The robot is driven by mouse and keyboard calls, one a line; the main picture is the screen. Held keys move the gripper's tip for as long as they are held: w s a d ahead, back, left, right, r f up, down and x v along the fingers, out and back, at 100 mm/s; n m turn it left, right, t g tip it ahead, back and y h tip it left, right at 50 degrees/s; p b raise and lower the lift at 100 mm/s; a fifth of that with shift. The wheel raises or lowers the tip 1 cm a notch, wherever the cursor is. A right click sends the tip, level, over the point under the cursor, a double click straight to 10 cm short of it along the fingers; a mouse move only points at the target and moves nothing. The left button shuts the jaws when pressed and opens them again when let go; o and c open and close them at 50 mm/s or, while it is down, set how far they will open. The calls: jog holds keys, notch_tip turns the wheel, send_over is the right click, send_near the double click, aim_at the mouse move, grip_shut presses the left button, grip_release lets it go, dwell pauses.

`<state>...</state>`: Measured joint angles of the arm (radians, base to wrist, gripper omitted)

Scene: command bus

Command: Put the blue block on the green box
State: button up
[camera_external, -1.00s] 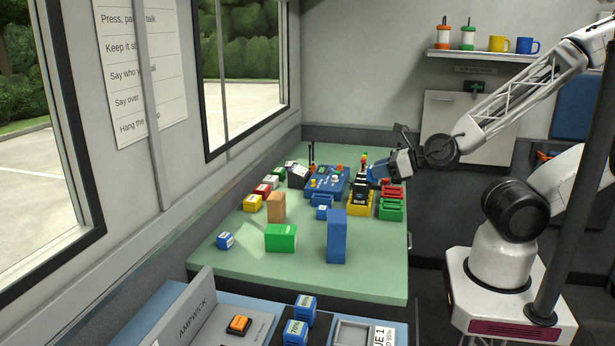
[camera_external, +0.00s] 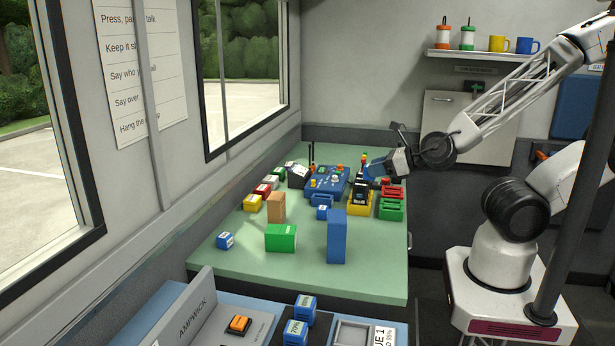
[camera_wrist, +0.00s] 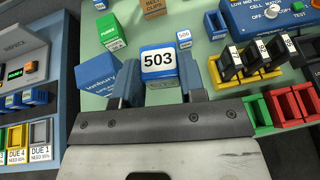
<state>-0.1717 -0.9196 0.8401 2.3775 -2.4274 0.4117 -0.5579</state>
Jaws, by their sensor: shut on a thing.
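My gripper (camera_external: 386,166) is shut on a blue block with a white top marked 503 (camera_wrist: 158,62). In the wrist view the block sits between the two fingers. In the external view it is small and partly hidden beside the yellow rack, apparently held above the table. The green box (camera_external: 281,238) stands on the front part of the table, left of the tall blue box (camera_external: 336,238). The green box also shows at the upper left of the wrist view (camera_wrist: 110,32).
A small blue block marked 500 (camera_wrist: 184,40) stands nearby. The yellow rack (camera_external: 360,205), red and green trays (camera_external: 391,210), a blue device (camera_external: 327,180) and an orange box (camera_external: 276,207) are around. Another blue block (camera_external: 226,240) is at the left edge. Open table lies around the green box.

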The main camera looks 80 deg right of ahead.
jog(key=shift+w+a+r, duration=0.15)
jog(key=shift+w+r, duration=0.2)
jog(key=shift+w, duration=0.35)
jog(key=w+a+r+m+g+h, duration=0.1)
jog(key=w+a+m+h, duration=0.1)
jog(key=w, duration=0.4)
jog(key=w+a+r+m+h, duration=0.1)
jog(key=w+a+r+h, duration=0.15)
jog(key=w, duration=0.45)
jog(key=m+g+h, duration=0.3)
jog(key=m+h, duration=0.1)
jog(key=m, duration=0.1)
send_over(284, 232)
notch_tip(284, 232, down, 6)
jog(key=shift+f+y, duration=0.25)
jog(key=shift+f, duration=2.95)
jog(key=shift+f, duration=1.9)
jog(key=shift+f, duration=0.15)
